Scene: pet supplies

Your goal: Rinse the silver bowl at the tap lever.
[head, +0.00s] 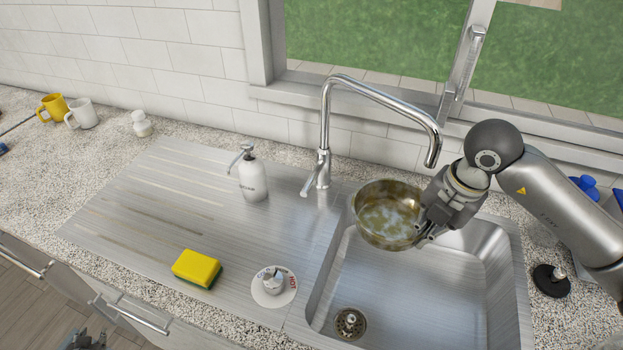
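The silver bowl (372,237) is held over the left back part of the sink, tilted so its inside shows, with brownish and whitish patches in it. My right gripper (424,238) is shut on the bowl's right rim. The tap (326,130) stands behind the sink; its spout end hangs above and right of the bowl, and no water stream shows. The tap lever (309,186) sticks out low on the tap's left front. My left gripper (86,342) shows only partly at the bottom left edge, away from the bowl; its fingers are not clear.
A soap dispenser (253,180) stands left of the tap. The sink (420,300) is otherwise empty. Two mugs (82,113) stand far left.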

